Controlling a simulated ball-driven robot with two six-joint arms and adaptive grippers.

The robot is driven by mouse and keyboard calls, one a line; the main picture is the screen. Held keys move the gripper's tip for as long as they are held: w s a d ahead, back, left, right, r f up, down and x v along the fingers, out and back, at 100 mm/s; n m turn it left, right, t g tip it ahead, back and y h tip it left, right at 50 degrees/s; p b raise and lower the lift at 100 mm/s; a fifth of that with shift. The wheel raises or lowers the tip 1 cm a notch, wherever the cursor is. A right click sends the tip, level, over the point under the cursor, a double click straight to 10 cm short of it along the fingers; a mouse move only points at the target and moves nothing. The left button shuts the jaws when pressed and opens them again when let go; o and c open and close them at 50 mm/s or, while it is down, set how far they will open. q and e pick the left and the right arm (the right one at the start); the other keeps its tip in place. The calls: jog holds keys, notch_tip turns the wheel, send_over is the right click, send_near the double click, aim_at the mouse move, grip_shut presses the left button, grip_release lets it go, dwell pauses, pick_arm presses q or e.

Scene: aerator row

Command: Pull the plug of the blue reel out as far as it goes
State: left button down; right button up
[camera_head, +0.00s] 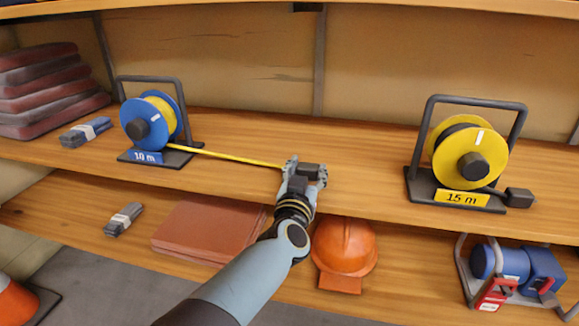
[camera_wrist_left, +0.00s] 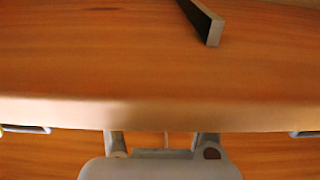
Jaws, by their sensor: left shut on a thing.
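The blue reel (camera_head: 133,126) stands in its dark frame on the upper shelf at the left, with a label reading 10 m. Its yellow cable (camera_head: 225,157) runs out to the right in a nearly straight line to my left gripper (camera_head: 306,170). The left gripper is shut on the plug at the cable's end, well right of the reel and near the shelf's front edge. The plug is mostly hidden by the fingers. In the left wrist view the gripper's grey body shows at the bottom, and the plug cannot be made out. My right gripper is not in view.
A yellow reel (camera_head: 470,165) marked 15 m stands on the right, its dark plug (camera_head: 519,197) beside it. The upper shelf between my gripper and that reel is clear. An orange helmet (camera_head: 343,248) and reddish slabs (camera_head: 208,230) lie on the lower shelf.

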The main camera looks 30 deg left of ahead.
pick_arm(q)
jog(key=shift+d, duration=0.15)
jog(key=c, duration=0.9)
grip_release()
jog(key=shift+d, duration=0.15)
jog(key=o, duration=0.3)
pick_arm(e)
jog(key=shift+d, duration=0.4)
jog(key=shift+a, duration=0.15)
